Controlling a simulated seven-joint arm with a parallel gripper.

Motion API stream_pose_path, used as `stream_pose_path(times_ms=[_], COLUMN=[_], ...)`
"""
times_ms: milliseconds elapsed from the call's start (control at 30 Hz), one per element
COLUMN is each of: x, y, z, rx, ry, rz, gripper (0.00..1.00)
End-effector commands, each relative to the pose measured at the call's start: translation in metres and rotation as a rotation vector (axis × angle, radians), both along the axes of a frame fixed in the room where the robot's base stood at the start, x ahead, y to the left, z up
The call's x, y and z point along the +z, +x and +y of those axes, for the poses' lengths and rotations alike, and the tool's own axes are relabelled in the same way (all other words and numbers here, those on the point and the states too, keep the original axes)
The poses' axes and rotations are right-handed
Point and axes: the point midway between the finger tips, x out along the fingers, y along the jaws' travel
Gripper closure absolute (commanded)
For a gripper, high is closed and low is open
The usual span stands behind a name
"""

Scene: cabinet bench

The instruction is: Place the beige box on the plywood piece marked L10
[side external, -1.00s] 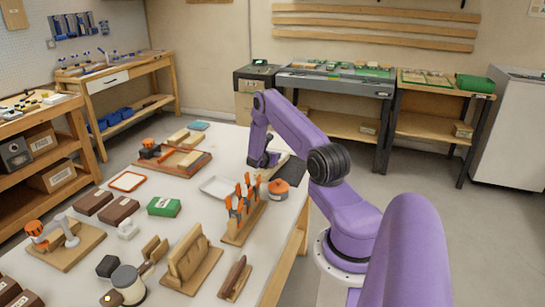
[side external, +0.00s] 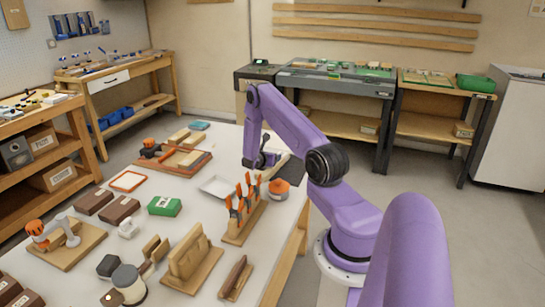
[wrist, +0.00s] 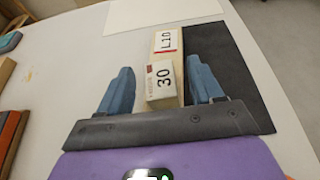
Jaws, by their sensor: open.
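In the wrist view, the beige box (wrist: 160,84) shows a face marked 30 with a red edge. It appears to rest on the near part of the plywood piece (wrist: 166,40), whose L10 label shows beyond it. A strip of the plywood shows along the box's right side. My gripper (wrist: 160,87) is open, its two blue-grey fingers either side of the box with a gap at each side. In the side view my gripper (side external: 264,160) is over the far right of the table; box and plywood are hard to make out there.
In the side view, a white tray (side external: 216,187), a rack of orange-handled tools (side external: 240,215) and an orange-topped round container (side external: 278,190) stand close to my gripper.

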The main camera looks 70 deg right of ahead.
Motion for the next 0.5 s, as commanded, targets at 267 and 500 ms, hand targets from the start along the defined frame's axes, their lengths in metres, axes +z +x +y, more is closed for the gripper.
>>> stream_pose_path(times_ms=[267,500], x=[0.045,0.068], y=[0.000,0.000], z=[0.006,0.006], rx=[-0.002,-0.002], ry=[-0.004,-0.001], rz=[-0.005,-0.001], gripper=[0.34,0.34])
